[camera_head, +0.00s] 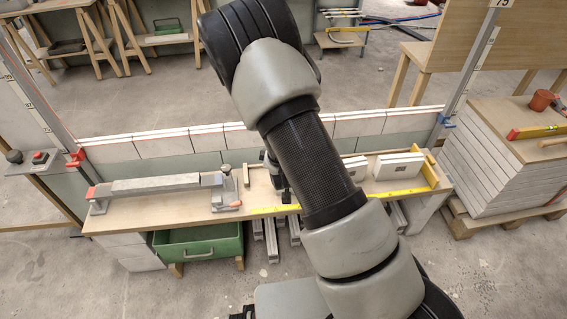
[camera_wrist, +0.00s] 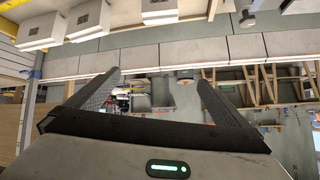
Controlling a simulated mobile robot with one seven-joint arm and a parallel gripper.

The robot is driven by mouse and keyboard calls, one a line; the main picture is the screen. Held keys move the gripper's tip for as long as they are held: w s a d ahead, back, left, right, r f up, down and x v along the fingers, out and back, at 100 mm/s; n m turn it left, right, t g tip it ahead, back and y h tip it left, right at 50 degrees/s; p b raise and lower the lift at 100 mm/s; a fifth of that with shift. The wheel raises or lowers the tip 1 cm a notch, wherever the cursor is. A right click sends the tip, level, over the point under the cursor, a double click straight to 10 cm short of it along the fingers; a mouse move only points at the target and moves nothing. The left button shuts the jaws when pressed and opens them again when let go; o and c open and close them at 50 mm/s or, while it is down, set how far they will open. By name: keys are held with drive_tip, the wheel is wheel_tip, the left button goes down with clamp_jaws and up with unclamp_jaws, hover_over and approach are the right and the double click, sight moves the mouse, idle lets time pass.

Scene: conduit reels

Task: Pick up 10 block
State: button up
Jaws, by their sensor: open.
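White blocks with small dark labels stand on the wooden bench (camera_head: 160,208). One block (camera_head: 403,163) is at its right part, and another block (camera_head: 353,162) is partly hidden by my arm. The wrist view shows white blocks at its top edge, one at the left (camera_wrist: 40,28), one beside it (camera_wrist: 88,17) and one cut off near the middle (camera_wrist: 160,5). I cannot read which one is the 10 block. My gripper (camera_wrist: 160,76) is open, with nothing between its fingers. It is apart from the blocks. In the head view my arm hides most of it.
A low wall of pale blocks (camera_head: 165,143) runs behind the bench. A grey bar (camera_head: 155,184) and a clamp-like tool (camera_head: 224,192) lie on the bench's left part. A yellow level (camera_head: 275,210) lies along the front edge. A green drawer (camera_head: 200,243) is underneath. Stacked slabs (camera_head: 500,165) stand right.

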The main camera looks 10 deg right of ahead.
drive_tip(key=s+d+f+n+t+b, duration=0.1)
drive_tip(key=s+f+n+t+b, duration=0.1)
drive_tip(key=f, duration=0.6)
drive_tip(key=s+f+n+t+b, duration=0.1)
drive_tip(key=f+b, duration=0.1)
drive_tip(key=f, duration=0.6)
drive_tip(key=shift+y, duration=0.5)
drive_tip(key=b+x, duration=0.3)
drive_tip(key=x, duration=1.3)
drive_tip(key=shift+w+a, duration=0.1)
drive_tip(key=shift+w+f+b, duration=0.15)
drive_tip(key=shift+w+b, duration=0.15)
drive_tip(key=shift+w, duration=0.1)
drive_tip(key=c, duration=2.1)
